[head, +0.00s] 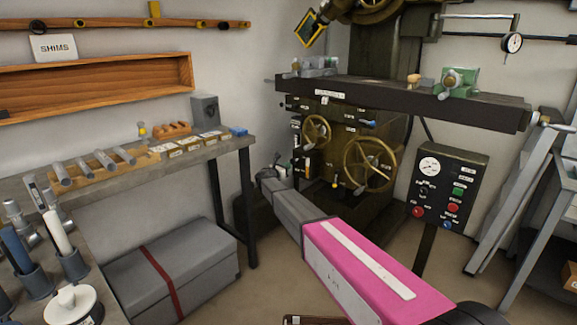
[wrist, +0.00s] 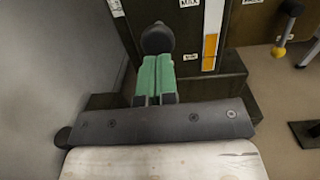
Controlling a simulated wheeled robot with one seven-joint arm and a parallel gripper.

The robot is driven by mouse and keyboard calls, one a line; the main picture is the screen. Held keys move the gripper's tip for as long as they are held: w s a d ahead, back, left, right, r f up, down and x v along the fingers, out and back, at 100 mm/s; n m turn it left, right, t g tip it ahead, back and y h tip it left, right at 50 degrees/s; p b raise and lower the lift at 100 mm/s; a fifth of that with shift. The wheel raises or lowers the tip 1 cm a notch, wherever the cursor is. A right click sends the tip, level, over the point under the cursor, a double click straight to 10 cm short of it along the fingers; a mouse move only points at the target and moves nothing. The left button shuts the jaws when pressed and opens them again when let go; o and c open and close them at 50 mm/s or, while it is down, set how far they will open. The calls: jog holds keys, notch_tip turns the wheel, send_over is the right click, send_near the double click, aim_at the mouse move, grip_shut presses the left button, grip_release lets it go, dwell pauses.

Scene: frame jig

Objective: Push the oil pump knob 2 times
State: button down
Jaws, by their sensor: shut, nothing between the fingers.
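The oil pump knob (wrist: 157,38) appears as a dark, round knob in the upper middle of the wrist view, at the left edge of the machine's dark column. My gripper (wrist: 154,62) has green fingers that lie side by side, shut and empty. Their tips point straight at the knob and overlap its lower edge in the picture; I cannot tell whether they touch it. In the head view my arm reaches to the machine's lower left side, and my gripper (head: 268,175) is small there. I cannot make out the knob clearly in that view.
A sight gauge with an orange strip (wrist: 210,50) stands right of the knob. A yellow-tipped lever (wrist: 279,52) is farther right. Brass handwheels (head: 370,165) are on the machine front. The workbench (head: 235,146) and grey chest (head: 170,270) stand to the left.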

jog(key=v, duration=0.9)
jog(key=shift+s+a, duration=0.2)
jog(key=shift+s, duration=0.1)
dwell(0.5)
jog(key=s+d+f+m+g+y, duration=0.1)
jog(key=s+d+f+m+g, duration=0.4)
jog(key=s+d, duration=0.6)
jog(key=s+d+f+m+g+y, duration=0.1)
jog(key=s+d+f+m+g, duration=0.45)
jog(key=d, duration=0.85)
jog(key=s+d+m+g+y, duration=0.2)
jog(key=s+d+m+y, duration=0.2)
jog(key=s+m, duration=0.5)
jog(key=s+d+m+g+y, duration=0.2)
jog(key=s+d+m+y, duration=0.3)
jog(key=s, duration=1.3)
jog(key=m, duration=0.4)
jog(key=shift+s+f, duration=0.25)
jog(key=shift+s, duration=0.15)
